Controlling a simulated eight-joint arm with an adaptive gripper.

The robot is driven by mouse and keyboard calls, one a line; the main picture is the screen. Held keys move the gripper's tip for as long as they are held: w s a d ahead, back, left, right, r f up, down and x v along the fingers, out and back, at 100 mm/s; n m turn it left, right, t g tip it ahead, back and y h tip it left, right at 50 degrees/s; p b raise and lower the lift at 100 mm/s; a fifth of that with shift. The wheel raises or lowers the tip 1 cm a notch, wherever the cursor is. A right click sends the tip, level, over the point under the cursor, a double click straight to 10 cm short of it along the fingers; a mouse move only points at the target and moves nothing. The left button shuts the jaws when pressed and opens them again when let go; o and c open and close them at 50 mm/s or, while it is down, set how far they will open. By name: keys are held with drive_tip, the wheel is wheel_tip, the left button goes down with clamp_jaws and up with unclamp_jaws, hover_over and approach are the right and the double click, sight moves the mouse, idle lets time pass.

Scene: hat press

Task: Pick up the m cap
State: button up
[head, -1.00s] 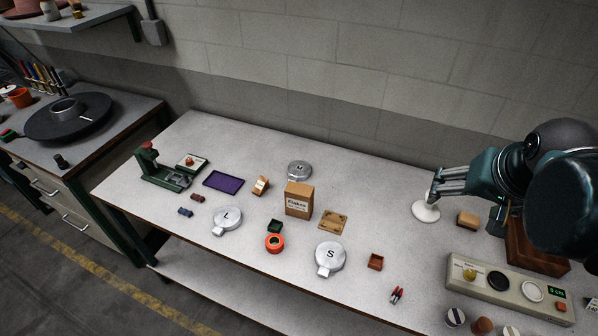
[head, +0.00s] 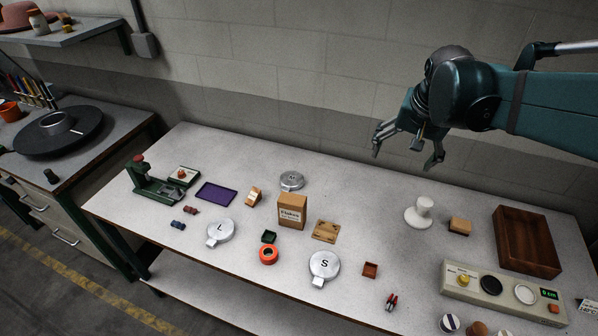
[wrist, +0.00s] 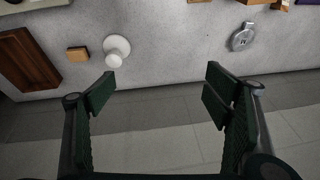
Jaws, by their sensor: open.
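The m cap (head: 291,181) is a round silver disc with a small dark letter on top. It lies flat at the back of the table, just behind the cardboard box (head: 292,211), whose top edge comes close to its front. In the wrist view the m cap (wrist: 242,37) shows at upper right with a short tab. My gripper (head: 405,155) is open and empty, raised above the back of the table, well to the right of the cap. In the wrist view my gripper (wrist: 160,85) has its fingers wide apart with nothing between them.
A white stand (head: 418,213), a wooden block (head: 460,226) and a brown tray (head: 527,268) are at right.

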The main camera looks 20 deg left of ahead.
drive_tip(key=w+a+f+g, duration=0.1)
drive_tip(key=w+a+f, duration=0.2)
drive_tip(key=w+a, duration=0.45)
drive_tip(key=m+g+h+p, duration=0.1)
drive_tip(key=g, duration=0.1)
approach(292, 178)
drive_tip(key=shift+w+d, duration=0.35)
drive_tip(key=shift+a+f+g, duration=0.3)
drive_tip(key=shift+a+f, duration=0.2)
drive_tip(key=shift+f, duration=0.1)
drive_tip(key=shift+s+f, duration=0.1)
drive_tip(key=shift+f, duration=1.15)
drive_tip(key=shift+f, duration=0.1)
drive_tip(key=shift+s+f, duration=0.1)
drive_tip(key=shift+f, duration=2.45)
